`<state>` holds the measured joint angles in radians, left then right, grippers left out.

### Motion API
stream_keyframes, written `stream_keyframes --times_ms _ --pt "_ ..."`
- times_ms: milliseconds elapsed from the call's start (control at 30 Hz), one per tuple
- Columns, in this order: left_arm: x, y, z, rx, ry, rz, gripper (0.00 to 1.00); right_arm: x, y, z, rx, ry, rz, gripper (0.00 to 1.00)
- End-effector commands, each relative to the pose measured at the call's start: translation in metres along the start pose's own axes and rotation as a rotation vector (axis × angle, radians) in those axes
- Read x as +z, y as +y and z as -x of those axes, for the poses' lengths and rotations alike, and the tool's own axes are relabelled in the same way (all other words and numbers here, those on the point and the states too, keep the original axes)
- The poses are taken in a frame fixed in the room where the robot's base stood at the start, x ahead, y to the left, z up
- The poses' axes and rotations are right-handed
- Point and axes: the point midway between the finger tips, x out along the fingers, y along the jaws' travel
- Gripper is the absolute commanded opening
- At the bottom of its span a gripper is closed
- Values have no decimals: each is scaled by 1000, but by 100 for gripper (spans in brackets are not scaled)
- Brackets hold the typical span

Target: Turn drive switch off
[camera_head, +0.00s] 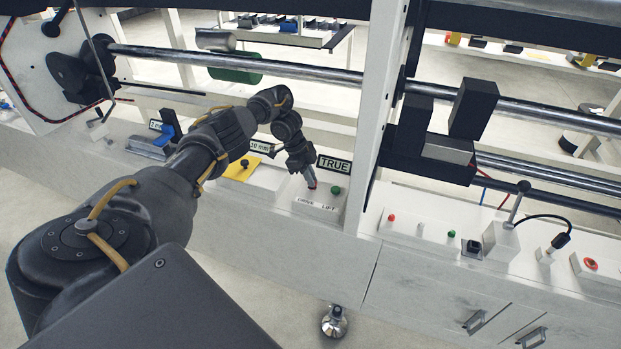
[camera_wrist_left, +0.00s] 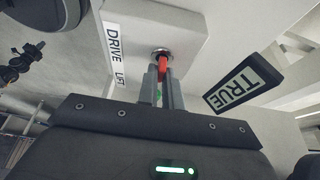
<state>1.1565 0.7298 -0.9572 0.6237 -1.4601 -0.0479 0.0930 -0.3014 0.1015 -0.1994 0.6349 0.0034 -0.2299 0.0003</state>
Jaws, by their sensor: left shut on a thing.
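The drive switch (camera_wrist_left: 162,66) has a red lever on a round metal base, on a white box labelled DRIVE and LIFT (camera_wrist_left: 150,30). In the left wrist view my left gripper (camera_wrist_left: 161,78) has its fingers shut around the red lever. In the head view my left gripper (camera_head: 311,184) reaches down to the left part of the same box (camera_head: 318,208), and the lever is mostly hidden by the fingers. A display (camera_head: 334,164) behind the box reads TRUE; it also shows in the left wrist view (camera_wrist_left: 239,89). My right gripper is not in view.
A green knob (camera_head: 335,190) sits on the same box, right of the gripper. A yellow plate with a black knob (camera_head: 243,166) lies to the left. A white upright post (camera_head: 378,100) stands to the right. Long metal rods (camera_head: 250,66) run behind my arm.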

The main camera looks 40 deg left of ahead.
Motion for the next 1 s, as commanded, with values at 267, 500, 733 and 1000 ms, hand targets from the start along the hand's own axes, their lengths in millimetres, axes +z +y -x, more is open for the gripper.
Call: stream_keyframes --times_ms 267,500,733,1000 --pt "0 1 -1 3 -1 0 23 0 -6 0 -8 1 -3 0" --pt "0 0 -1 1 -1 1 29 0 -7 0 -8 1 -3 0" --pt "-1 -1 15 -3 -2 0 29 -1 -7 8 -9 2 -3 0" --pt "-1 -1 68 -2 -3 -1 29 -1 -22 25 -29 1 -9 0"
